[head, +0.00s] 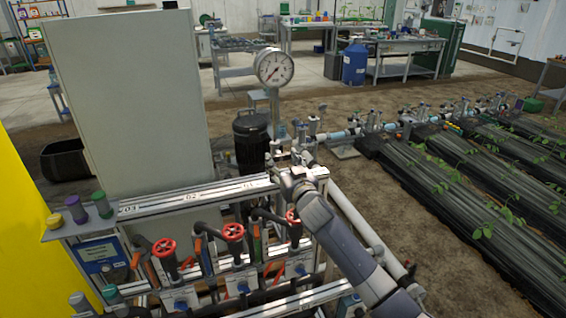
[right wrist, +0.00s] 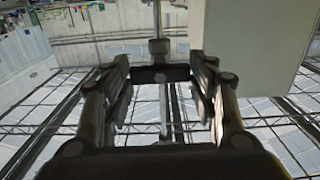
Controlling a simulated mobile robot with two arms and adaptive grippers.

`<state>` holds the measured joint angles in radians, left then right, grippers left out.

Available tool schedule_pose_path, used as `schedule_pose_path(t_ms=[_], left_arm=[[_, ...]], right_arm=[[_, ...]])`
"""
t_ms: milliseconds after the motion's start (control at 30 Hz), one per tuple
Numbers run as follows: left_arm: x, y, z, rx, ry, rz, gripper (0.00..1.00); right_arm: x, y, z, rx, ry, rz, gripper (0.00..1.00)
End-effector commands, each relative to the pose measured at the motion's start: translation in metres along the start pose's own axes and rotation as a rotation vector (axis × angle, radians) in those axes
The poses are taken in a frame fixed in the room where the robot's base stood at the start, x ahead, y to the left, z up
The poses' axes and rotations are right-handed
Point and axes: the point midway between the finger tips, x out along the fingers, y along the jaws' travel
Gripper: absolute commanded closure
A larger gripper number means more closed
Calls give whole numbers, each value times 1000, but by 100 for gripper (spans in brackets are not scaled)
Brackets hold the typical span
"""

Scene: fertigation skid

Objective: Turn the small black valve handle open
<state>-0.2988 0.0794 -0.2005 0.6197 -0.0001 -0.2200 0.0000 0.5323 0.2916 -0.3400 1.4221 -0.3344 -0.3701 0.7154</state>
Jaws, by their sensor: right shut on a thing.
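My right gripper (head: 284,172) reaches in from the lower right in the head view, at the right end of the grey rail, below the round gauge. Its body hides what it holds there. In the right wrist view, the two fingers of the gripper (right wrist: 160,88) stand on either side of a short dark bar, which looks like the black valve handle (right wrist: 160,73). The gripper is shut on it. A grey stem rises behind the bar. I cannot tell how far the handle is turned. My left gripper is not in view.
Several red handwheels (head: 233,232) sit on the rack below the rail (head: 190,198). A pressure gauge (head: 274,68) stands behind my gripper, beside a black pump motor (head: 251,140). A grey cabinet (head: 130,95) stands behind the rail. Planted beds (head: 450,180) lie right.

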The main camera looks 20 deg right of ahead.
Motion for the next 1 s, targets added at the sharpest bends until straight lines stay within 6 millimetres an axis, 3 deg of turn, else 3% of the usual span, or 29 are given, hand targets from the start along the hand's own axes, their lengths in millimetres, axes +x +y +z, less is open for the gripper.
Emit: schedule_pose_path(t_ms=[367,1000], left_arm=[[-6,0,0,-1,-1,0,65],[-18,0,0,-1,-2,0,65]], right_arm=[[0,0,-1,-203,0,0,71],[0,0,-1,-809,-1,0,71]])
